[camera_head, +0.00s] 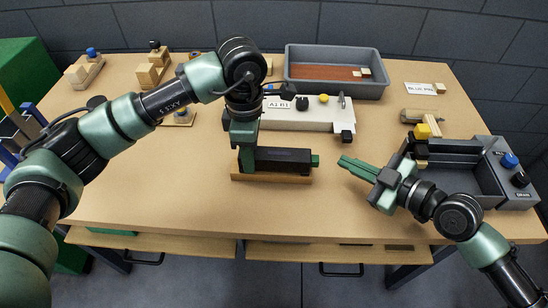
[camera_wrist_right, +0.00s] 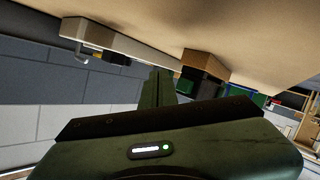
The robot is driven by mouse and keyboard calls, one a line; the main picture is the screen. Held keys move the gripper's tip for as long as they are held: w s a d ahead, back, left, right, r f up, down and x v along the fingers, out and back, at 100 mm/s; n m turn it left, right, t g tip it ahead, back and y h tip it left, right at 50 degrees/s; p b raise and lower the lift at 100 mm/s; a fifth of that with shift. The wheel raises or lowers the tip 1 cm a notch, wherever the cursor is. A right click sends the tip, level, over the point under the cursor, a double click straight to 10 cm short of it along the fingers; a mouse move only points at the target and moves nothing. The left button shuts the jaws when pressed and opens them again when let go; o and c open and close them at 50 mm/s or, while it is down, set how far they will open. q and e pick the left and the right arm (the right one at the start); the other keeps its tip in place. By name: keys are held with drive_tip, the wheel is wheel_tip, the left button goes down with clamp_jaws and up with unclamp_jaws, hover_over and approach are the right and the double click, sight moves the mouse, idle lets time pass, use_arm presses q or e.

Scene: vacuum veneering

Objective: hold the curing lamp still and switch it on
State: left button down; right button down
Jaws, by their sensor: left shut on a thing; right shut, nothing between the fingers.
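The curing lamp (camera_head: 283,159) is a long black body with a green piece on its right end. It lies on a wooden base (camera_head: 272,179) near the middle front of the table. My left gripper (camera_head: 246,158) reaches down from above and is shut on the lamp's left part; its fingers partly hide that end. My right gripper (camera_head: 345,163) is shut and empty, to the right of the lamp's green end (camera_head: 315,161), pointing left with a gap between. In the right wrist view the lamp's black body (camera_wrist_right: 203,82) and wooden base (camera_wrist_right: 206,64) appear beyond the closed fingers (camera_wrist_right: 158,88).
A white unit (camera_head: 315,116) with knobs and a lever stands behind the lamp. A grey tray (camera_head: 335,57) is at the back. A dark grey box (camera_head: 470,170) with blue and black knobs stands right of my right gripper. Table in front is clear.

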drive_tip(key=shift+a, duration=1.15)
drive_tip(key=shift+a, duration=0.15)
idle(1.1)
drive_tip(key=shift+a, duration=0.3)
drive_tip(key=shift+a, duration=0.5)
idle(0.6)
drive_tip(key=shift+d, duration=1)
drive_tip(key=shift+d, duration=3)
